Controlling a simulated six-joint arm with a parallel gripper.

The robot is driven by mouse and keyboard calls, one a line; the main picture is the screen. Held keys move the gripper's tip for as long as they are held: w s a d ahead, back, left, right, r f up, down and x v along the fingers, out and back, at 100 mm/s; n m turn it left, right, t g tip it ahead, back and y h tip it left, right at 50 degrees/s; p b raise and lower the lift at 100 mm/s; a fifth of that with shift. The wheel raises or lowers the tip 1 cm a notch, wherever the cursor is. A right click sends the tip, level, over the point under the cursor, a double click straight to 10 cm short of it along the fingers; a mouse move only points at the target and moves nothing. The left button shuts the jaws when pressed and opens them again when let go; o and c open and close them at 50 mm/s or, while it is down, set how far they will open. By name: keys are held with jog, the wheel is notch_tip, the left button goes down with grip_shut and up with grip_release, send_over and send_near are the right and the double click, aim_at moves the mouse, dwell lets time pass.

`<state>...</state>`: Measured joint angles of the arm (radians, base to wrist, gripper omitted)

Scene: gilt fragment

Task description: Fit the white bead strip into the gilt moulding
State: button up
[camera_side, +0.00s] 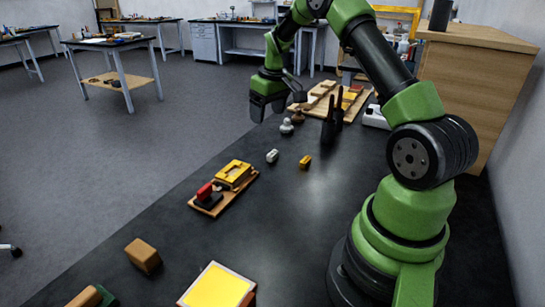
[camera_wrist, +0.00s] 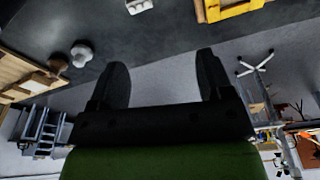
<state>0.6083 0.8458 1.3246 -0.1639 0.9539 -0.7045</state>
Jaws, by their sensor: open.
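The white bead strip (camera_side: 272,156) appears to be the small white piece lying alone on the dark bench. It also shows at the top edge of the wrist view (camera_wrist: 139,5), partly cut off. The gilt moulding (camera_side: 234,174) is a yellow piece with a recess, on a wooden board left of the strip. Part of it shows at the top right of the wrist view (camera_wrist: 235,11). My gripper (camera_side: 270,108) is raised at the far side of the bench, apart from both. In the wrist view my gripper (camera_wrist: 163,75) has its fingers spread with nothing between.
A red and black object (camera_side: 207,195) sits beside the moulding on the board. A small yellow block (camera_side: 305,162) lies right of the strip. White and brown knobs and dark upright objects (camera_side: 329,127) stand behind. A brown block (camera_side: 142,255) and yellow-topped box (camera_side: 218,287) are in front.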

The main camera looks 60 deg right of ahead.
send_near(272, 153)
jog(key=f, duration=0.3)
jog(key=shift+w+f+g, duration=0.2)
jog(key=shift+w+g, duration=0.1)
jog(key=shift+w, duration=0.1)
jog(key=f, duration=0.5)
jog(key=shift+w+d+f, duration=0.15)
jog(key=shift+w+f, duration=0.2)
jog(key=shift+f, duration=0.05)
jog(key=c, duration=1)
